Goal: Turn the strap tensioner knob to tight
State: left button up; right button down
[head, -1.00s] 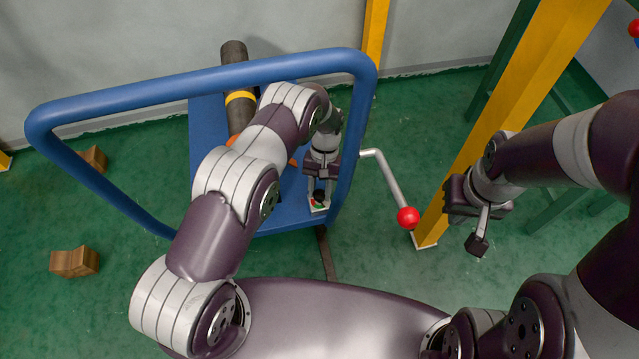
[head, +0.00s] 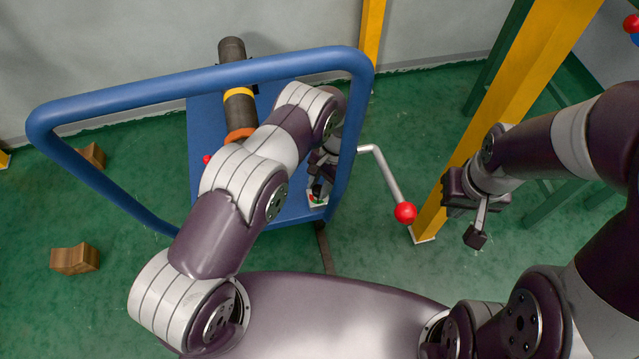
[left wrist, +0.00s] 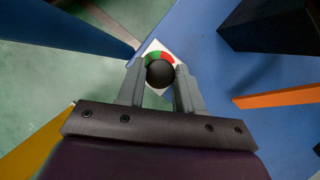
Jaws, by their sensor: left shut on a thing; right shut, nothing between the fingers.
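The strap tensioner knob (left wrist: 160,74) is a round black knob on a white plate with a red and green dial (left wrist: 154,54), on the blue cart. My left gripper (left wrist: 160,85) is shut on the knob, with one grey finger on each side of it. In the head view the plate (head: 317,199) shows at the cart's near right corner, and my left gripper (head: 318,184) is over it, partly hidden by the blue rail. The knob's pointer cannot be made out. My right gripper (head: 476,238) is shut and empty, off to the right in front of a yellow post.
A blue rail (head: 200,82) loops around the cart bed (head: 202,125). A dark pipe (head: 233,70) with a yellow band lies on the bed. A crank with a red ball (head: 405,213) sticks out right. A yellow post (head: 500,120) and wooden blocks (head: 75,259) stand around.

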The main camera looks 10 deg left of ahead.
dwell(0.4)
pick_arm(q)
jog(key=o, duration=1)
